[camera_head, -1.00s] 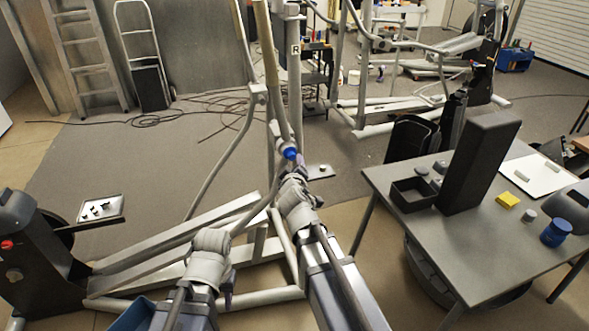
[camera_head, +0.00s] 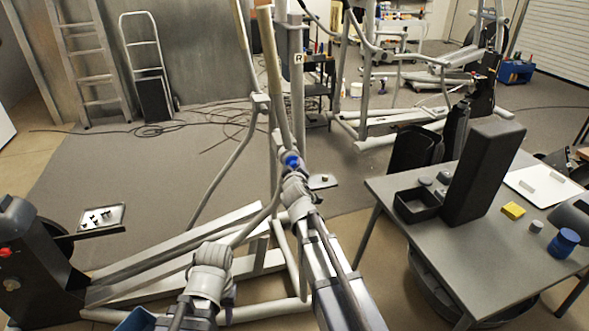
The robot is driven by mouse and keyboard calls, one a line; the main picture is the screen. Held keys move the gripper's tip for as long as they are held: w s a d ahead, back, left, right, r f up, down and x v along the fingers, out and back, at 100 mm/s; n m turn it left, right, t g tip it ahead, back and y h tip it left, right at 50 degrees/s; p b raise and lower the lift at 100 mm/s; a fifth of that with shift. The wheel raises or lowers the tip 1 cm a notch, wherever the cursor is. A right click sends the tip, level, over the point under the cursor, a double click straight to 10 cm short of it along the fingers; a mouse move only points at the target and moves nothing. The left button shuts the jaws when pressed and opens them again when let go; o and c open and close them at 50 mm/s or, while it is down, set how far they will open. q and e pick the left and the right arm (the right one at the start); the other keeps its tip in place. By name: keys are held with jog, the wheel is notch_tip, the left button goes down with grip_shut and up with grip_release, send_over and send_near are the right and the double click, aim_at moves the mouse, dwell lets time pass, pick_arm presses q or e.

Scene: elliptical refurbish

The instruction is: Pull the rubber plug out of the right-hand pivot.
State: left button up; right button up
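The right-hand pivot, on the upright marked R, has a blue round piece (camera_head: 291,161) at its end, which looks like the rubber plug. My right gripper (camera_head: 293,176) is right at it, seen from behind. Its wrist hides most of the fingers, so I cannot tell whether they are open, shut or touching the plug. My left gripper (camera_head: 228,296) is low at the bottom left, apart from the pivot, over the machine's base rails. Its fingers are mostly hidden behind the wrist.
A grey table (camera_head: 475,255) stands at the right with a tall black box (camera_head: 481,172), an open black tray (camera_head: 416,204), a yellow block (camera_head: 513,211) and a blue jar (camera_head: 563,242). A small parts tray (camera_head: 101,217) is at the left. The elliptical's rails (camera_head: 180,245) cross below my arms.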

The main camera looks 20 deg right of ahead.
grip_shut()
dwell(0.6)
dwell(1.2)
